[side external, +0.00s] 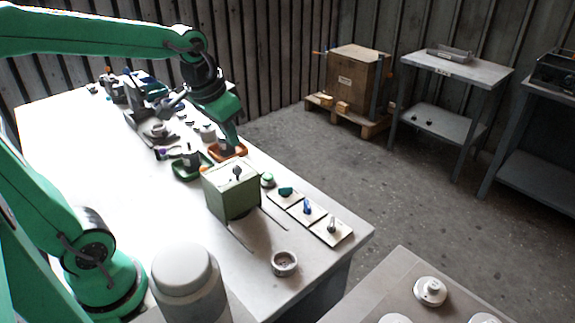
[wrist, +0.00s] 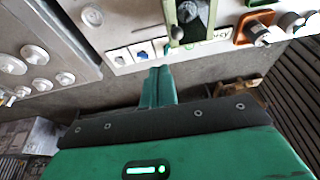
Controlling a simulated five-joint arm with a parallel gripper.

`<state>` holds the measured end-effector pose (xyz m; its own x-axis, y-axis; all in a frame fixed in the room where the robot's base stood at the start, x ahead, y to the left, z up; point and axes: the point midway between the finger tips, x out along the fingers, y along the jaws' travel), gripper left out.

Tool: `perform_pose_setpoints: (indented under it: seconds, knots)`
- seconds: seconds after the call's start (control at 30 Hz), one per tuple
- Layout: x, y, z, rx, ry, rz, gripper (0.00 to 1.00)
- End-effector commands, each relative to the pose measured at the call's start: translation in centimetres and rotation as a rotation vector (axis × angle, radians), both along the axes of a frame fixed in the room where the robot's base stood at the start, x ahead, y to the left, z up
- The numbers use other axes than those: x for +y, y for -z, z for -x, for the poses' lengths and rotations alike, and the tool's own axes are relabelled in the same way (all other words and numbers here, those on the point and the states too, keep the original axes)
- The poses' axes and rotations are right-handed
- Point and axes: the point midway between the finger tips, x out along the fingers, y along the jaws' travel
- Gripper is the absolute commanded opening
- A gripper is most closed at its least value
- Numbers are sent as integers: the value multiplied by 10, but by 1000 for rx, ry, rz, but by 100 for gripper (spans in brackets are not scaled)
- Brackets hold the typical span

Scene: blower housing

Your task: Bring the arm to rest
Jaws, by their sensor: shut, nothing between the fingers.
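My gripper (side external: 233,146) hangs at the end of the green arm, over the worktable near the orange tray (side external: 228,151), behind the green box-shaped housing (side external: 230,198). Its exact height above the tray is hard to judge. In the wrist view my gripper (wrist: 158,70) has its two green fingers together with nothing between them. The housing has a dark knob on top. Part of it (wrist: 175,34) and the orange tray (wrist: 241,36) show at the top of the wrist view.
Pale tiles with small parts (side external: 331,231) line the table's right edge. A metal ring (side external: 284,263) stands near the front corner. A green tray (side external: 181,174) and cluttered tools (side external: 140,112) lie farther back. A grey cylinder (side external: 186,280) stands in front. The table's left is clear.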

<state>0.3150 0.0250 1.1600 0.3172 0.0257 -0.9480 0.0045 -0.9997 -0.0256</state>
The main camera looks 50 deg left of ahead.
Motion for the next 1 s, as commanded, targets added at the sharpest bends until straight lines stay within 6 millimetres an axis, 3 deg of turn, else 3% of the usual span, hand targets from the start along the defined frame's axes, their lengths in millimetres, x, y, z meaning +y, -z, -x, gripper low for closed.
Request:
perform_pose_setpoints:
  seconds: [0.4, 0.6, 0.8, 0.83, 1.0]
  knots:
    - [-20, -5, 68, -126, 6, 15, 0]
    - [-25, 0, 86, -160, 8, 22, 0]
    - [-26, 2, 92, -169, 7, 26, 0]
    - [-26, 2, 92, -169, 7, 26, 2]
    - [-25, 0, 89, -165, -5, 29, 35]
